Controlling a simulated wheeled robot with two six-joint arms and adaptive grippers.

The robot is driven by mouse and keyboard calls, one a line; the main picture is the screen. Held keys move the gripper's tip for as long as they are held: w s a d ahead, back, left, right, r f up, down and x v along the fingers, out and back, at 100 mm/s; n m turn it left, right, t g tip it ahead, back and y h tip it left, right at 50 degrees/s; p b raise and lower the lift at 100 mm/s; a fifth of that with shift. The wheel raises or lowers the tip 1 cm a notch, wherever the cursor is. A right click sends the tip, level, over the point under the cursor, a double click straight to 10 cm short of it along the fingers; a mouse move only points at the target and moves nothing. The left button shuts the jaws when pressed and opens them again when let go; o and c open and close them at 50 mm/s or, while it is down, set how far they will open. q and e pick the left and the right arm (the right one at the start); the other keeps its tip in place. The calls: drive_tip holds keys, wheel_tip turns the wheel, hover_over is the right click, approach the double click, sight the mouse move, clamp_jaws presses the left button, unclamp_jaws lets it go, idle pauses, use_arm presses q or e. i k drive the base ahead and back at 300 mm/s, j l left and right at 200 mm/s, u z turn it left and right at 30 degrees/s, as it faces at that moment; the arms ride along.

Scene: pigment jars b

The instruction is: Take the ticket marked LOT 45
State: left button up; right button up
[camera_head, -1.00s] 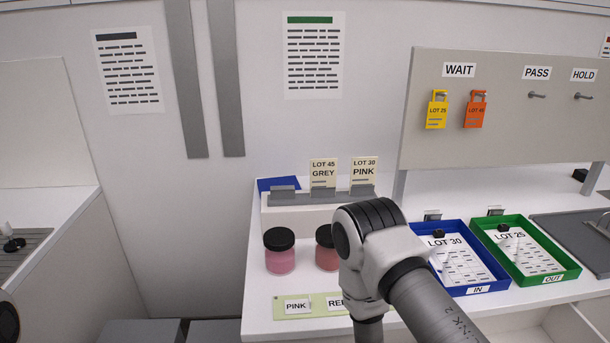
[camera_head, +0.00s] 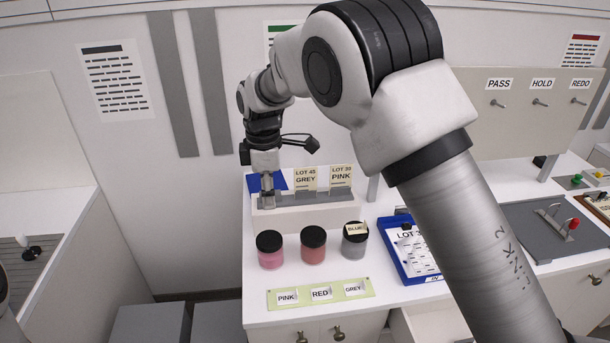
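A cream ticket reading LOT 45 GREY (camera_head: 305,179) stands upright in the white rack (camera_head: 310,218) at the back of the counter. A similar ticket reading LOT 30 PINK (camera_head: 341,176) stands to its right. My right gripper (camera_head: 267,203) points down at the rack's left end, left of the LOT 45 ticket and apart from it. It overlaps a blue piece (camera_head: 254,183) there; I cannot tell whether its narrow fingertips are shut or hold anything. My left gripper is not in view.
Three dark-lidded jars stand before the rack: pink (camera_head: 270,252), red (camera_head: 313,248) and grey (camera_head: 355,242), the last with a BLUE label on its lid. A label strip (camera_head: 320,293) lies in front. My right arm hides the WAIT hooks and part of the blue tray (camera_head: 398,261).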

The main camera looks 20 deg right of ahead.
sight(305, 179)
drive_tip(key=i+l, duration=0.8)
drive_tip(key=l, duration=0.15)
